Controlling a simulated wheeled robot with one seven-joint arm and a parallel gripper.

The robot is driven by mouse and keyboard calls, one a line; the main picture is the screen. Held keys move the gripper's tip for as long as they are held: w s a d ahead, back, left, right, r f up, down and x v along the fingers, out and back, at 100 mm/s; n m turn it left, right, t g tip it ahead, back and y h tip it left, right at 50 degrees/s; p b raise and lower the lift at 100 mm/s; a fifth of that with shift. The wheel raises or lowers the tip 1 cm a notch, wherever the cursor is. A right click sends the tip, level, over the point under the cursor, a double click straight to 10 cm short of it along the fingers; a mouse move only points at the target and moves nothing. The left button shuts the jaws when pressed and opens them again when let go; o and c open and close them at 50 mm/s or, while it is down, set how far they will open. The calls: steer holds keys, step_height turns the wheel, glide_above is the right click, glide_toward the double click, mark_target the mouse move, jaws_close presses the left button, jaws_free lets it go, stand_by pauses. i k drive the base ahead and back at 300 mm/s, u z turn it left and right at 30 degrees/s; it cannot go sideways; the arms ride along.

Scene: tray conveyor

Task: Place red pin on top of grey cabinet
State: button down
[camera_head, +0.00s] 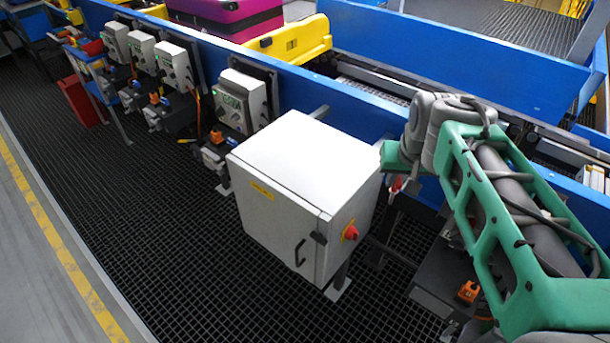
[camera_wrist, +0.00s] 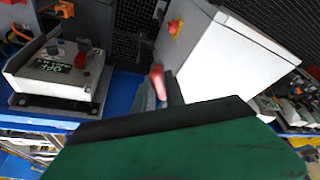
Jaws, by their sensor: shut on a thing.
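The grey cabinet (camera_head: 300,155) stands in the middle of the head view, with a bare, pale top. In the wrist view the cabinet (camera_wrist: 215,60) appears tilted at the upper right. The red pin (camera_head: 396,184) is small and sits just right of the cabinet, beside its right edge. In the wrist view the red pin (camera_wrist: 157,78) sticks up past the dark gripper edge. My gripper (camera_head: 398,192) is shut on the pin; the green wrist housing and arm hide part of it. My gripper also shows in the wrist view (camera_wrist: 163,98).
A red rotary switch (camera_head: 350,232) juts from the cabinet's side. The blue conveyor rail (camera_head: 350,135) runs behind it. A control box (camera_wrist: 65,75) with a red knob is at left in the wrist view. Black grating (camera_head: 180,255) lies open in front.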

mark_target(315, 147)
steer(key=z, duration=0.05)
steer(key=k, duration=0.7)
steer(key=u, duration=1.15)
steer(key=i, duration=0.85)
steer(key=u, duration=0.65)
steer(key=i, duration=0.8)
steer(key=z, duration=0.95)
steer(key=i, duration=0.85)
steer(key=z, duration=0.85)
